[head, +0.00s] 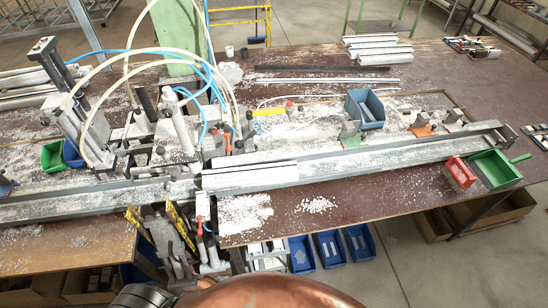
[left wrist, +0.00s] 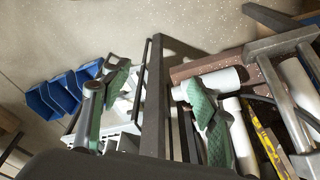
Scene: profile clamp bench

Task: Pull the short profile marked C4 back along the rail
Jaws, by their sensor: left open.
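Two short white profiles (head: 250,178) lie side by side along the long grey rail (head: 405,157), near the middle of the bench in the head view. I cannot read a C4 mark on either. My left gripper (left wrist: 155,92) shows in the left wrist view, with its green-padded fingers apart and nothing held between them. It looks down toward the floor and the bench's front side, and the profiles cannot be made out there. I cannot make out the left gripper in the head view. My right gripper is not in view.
Clamps and hoses (head: 175,120) crowd the rail's left part. A red bin (head: 459,172) and a green bin (head: 495,168) stand at its right end. White chips (head: 316,205) lie on the bench front. Blue bins (head: 330,248) sit below the edge, also in the left wrist view (left wrist: 60,92).

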